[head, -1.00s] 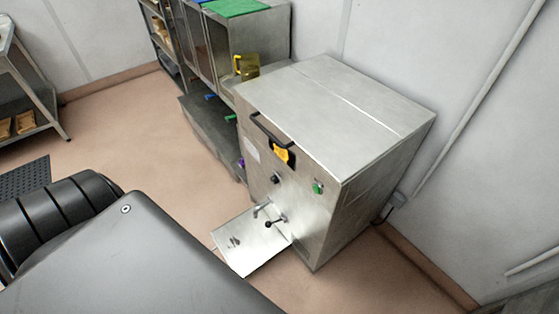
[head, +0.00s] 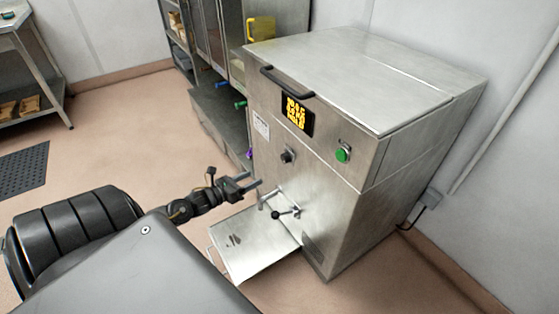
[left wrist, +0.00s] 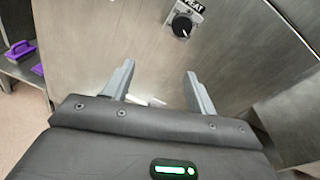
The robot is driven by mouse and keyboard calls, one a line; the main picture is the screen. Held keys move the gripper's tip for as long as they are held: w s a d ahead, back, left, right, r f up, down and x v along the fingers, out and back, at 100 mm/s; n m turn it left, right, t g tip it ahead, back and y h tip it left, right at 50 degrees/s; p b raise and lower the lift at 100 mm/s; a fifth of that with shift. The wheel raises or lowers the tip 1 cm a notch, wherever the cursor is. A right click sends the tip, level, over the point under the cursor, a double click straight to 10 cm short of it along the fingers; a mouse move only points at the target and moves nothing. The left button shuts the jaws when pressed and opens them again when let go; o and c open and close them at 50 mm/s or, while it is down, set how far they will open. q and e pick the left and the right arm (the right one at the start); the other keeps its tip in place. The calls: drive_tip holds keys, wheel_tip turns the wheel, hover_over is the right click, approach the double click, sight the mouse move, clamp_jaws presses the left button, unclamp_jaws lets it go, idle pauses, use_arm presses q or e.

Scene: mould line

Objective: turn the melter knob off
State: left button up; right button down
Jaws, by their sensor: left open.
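The melter (head: 340,150) is a steel cabinet with a lid handle, a lit yellow display (head: 297,114) and a green button (head: 343,154). Its black knob (head: 287,157) sits on the front below the display. In the left wrist view the knob (left wrist: 183,26) shows at the top under a small label, with a white pointer mark. My left gripper (head: 253,185) is in front of the melter, below and left of the knob, apart from it. In the left wrist view its two grey fingers (left wrist: 158,85) are spread with nothing between them. My right gripper is out of view.
A tap with a black lever (head: 277,213) juts from the front below the knob, above a steel drip shelf (head: 245,246). Steel cabinets and a low unit with coloured handles (head: 222,120) stand behind to the left.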

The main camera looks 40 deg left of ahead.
sight(283, 160)
use_arm(q)
drive_tip(key=w+d+r+m, duration=0.1)
drive_tip(key=w, duration=0.2)
drive_tip(key=w+d+r+m+h+b, duration=0.1)
drive_tip(key=w, duration=0.3)
drive_tip(key=w+d+r+m, duration=0.1)
drive_tip(key=w+d+m, duration=0.1)
drive_tip(key=w, duration=0.2)
drive_tip(key=shift+w+d+r+t+h, duration=0.1)
drive_tip(key=shift+w+r+t+h, duration=0.1)
drive_tip(key=shift+t+h, duration=0.2)
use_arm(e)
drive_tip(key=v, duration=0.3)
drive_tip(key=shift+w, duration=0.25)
use_arm(q)
drive_tip(key=c, duration=1)
